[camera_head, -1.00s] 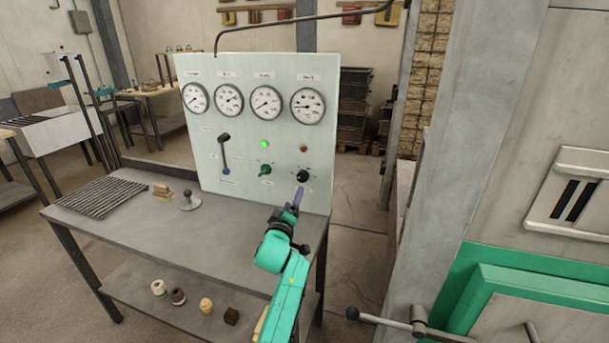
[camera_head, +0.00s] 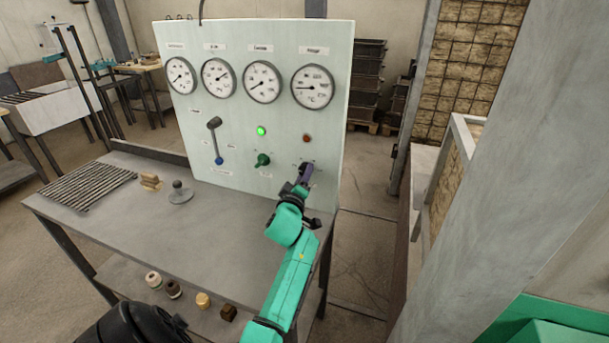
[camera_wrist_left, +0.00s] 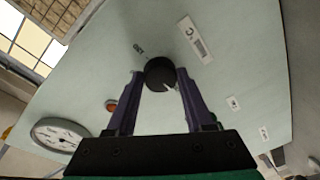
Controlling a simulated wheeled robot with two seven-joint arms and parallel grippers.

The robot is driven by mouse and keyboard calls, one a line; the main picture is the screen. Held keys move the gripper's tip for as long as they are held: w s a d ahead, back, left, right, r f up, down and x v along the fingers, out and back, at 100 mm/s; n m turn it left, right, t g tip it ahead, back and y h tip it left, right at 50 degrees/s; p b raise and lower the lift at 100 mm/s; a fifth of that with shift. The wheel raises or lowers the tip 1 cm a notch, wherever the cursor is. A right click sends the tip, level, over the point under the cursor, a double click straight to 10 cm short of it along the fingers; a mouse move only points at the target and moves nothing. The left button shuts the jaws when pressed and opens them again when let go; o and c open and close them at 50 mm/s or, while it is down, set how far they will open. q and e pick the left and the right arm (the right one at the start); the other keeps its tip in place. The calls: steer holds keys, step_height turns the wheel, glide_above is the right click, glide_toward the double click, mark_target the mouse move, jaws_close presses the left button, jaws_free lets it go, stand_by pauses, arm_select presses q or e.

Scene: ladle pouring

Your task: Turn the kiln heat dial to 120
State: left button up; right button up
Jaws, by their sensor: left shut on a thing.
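The black round dial (camera_head: 307,166) is low on the right of the pale upright panel (camera_head: 240,120); my gripper partly hides it in the head view. My left gripper (camera_head: 303,175) reaches the panel from below. In the left wrist view its two purple fingers (camera_wrist_left: 161,76) are shut on the sides of the dial (camera_wrist_left: 160,70), which has a white pointer mark. My right gripper is not in view.
A green knob (camera_head: 262,160) and a lever with a blue end (camera_head: 216,140) are left of the dial. A green lamp (camera_head: 261,131) is lit; an orange-brown lamp (camera_head: 307,138) is above the dial. The grey table (camera_head: 210,220) is mostly clear in front.

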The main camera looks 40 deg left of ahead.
arm_select(q)
jaws_close()
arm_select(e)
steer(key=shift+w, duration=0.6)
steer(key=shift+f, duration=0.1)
arm_select(q)
steer(key=m+b, duration=0.1)
steer(key=m, duration=0.5)
steer(key=m+t+h+b, duration=0.1)
steer(key=m+b, duration=0.1)
steer(key=m, duration=0.4)
steer(key=m+t+b, duration=0.1)
steer(key=m, duration=0.5)
steer(key=shift+s+a+m, duration=0.1)
steer(key=shift+a+m, duration=0.25)
steer(key=shift+m, duration=0.05)
steer(key=m, duration=0.3)
steer(key=m+h, duration=0.1)
steer(key=m, duration=0.3)
steer(key=shift+a+r, duration=0.15)
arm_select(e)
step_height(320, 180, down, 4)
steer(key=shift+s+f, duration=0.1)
